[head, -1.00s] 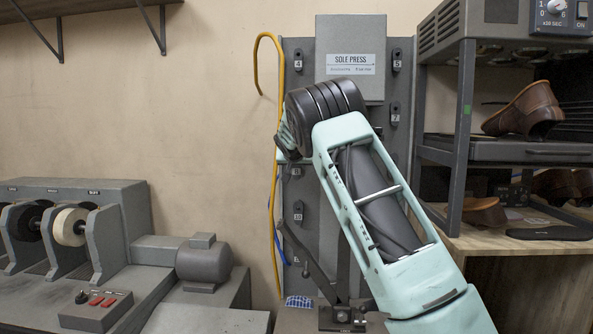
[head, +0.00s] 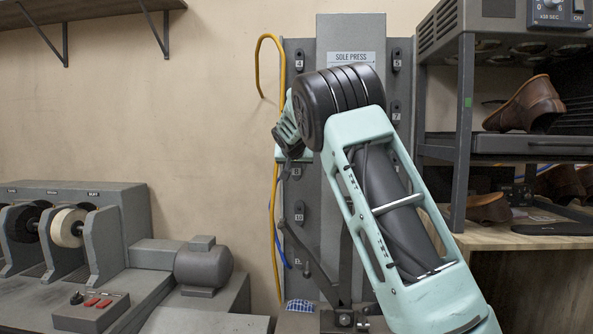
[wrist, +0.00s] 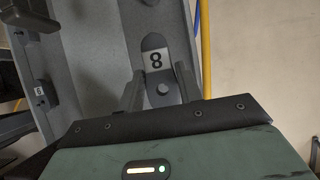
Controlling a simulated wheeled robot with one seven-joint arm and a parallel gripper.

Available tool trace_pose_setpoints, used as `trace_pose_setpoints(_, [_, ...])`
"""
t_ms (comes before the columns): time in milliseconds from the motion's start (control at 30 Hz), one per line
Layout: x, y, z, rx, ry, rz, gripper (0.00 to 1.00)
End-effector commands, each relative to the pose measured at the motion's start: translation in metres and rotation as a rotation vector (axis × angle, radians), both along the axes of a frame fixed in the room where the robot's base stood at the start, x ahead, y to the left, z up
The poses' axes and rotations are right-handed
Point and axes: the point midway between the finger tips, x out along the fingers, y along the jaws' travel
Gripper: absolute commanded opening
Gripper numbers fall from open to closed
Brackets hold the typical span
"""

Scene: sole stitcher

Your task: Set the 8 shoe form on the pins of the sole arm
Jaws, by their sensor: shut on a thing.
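The 8 shoe form (wrist: 155,44) is a small dark grey plate with a rounded top, a pale "8" label and a round stud below it. In the wrist view it stands between the two fingers of my gripper (wrist: 161,88), which is shut on it. I cannot tell whether it touches the grey panel behind it. In the head view my gripper (head: 287,137) is in front of the left column of the press panel; the form is not distinguishable there. A grey slanted lever (head: 310,252) rises from a base below; I cannot make out the sole arm's pins.
The grey sole press panel (head: 335,45) carries several small numbered forms, such as the 10 form (head: 299,213). A yellow hose (head: 272,215) runs along its left edge. A rack with brown shoes (head: 525,107) stands right, a grinder bench with a motor (head: 203,266) left.

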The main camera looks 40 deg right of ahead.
Motion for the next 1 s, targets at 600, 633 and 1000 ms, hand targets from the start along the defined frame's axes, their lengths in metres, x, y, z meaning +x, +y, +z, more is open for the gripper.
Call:
trace_pose_setpoints(600, [-0.020,0.024,-0.001,-0.002,-0.004,0.003,0.00])
trace_pose_setpoints(633, [-0.021,0.025,-0.001,-0.001,-0.003,0.003,0.00])
trace_pose_setpoints(1000, [-0.033,0.039,-0.001,-0.001,-0.004,0.002,0.00])
